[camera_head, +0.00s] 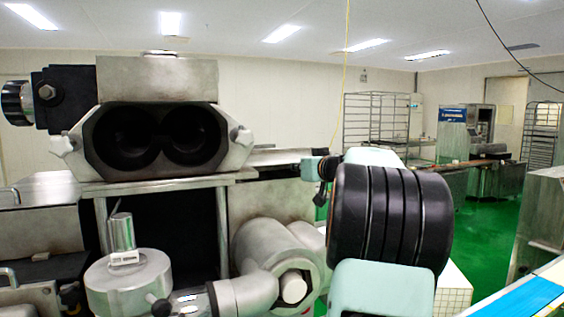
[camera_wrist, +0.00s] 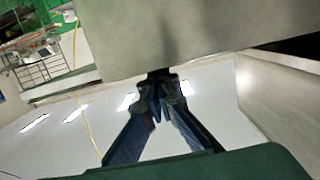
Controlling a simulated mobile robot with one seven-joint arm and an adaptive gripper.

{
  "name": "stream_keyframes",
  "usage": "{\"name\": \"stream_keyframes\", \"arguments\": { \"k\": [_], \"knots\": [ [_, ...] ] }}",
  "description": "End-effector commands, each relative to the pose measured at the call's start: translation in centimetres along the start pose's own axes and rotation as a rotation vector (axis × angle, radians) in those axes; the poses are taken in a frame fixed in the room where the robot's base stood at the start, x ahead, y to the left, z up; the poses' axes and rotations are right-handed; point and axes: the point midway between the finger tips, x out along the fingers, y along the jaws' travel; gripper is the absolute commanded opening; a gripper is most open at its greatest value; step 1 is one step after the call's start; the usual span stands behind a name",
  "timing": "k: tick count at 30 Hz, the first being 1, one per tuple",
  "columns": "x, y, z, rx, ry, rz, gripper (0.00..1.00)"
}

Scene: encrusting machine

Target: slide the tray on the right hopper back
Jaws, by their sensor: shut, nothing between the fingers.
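A flat metal tray (camera_head: 275,157) sticks out to the right of the machine's twin-bore metal housing (camera_head: 158,138) in the head view. Which part is the right hopper is not clear there. In the wrist view my gripper (camera_wrist: 160,77) is shut and empty, its fingertips close together. The tips are at the lower edge of a wide grey metal panel (camera_wrist: 200,35), which may be the tray or part of the hopper. Whether they touch it cannot be told. In the head view, my own arm stands in front and largely hides the gripper and the tray's right end.
A pale metal wall (camera_wrist: 285,95) stands close on the right in the wrist view. A round metal drum (camera_head: 130,283) is at the lower left of the head view. Wire racks (camera_head: 375,120) stand far back, with open green floor (camera_head: 482,225) at right.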

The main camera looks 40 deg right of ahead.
Motion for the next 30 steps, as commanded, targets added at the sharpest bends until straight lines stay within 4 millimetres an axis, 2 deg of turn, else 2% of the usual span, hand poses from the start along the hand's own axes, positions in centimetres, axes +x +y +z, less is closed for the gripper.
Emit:
{"name": "stream_keyframes", "arguments": {
  "k": [30],
  "knots": [
    [7.2,-0.1,-1.0,0.002,-0.001,-0.001,0.00]
  ]
}}
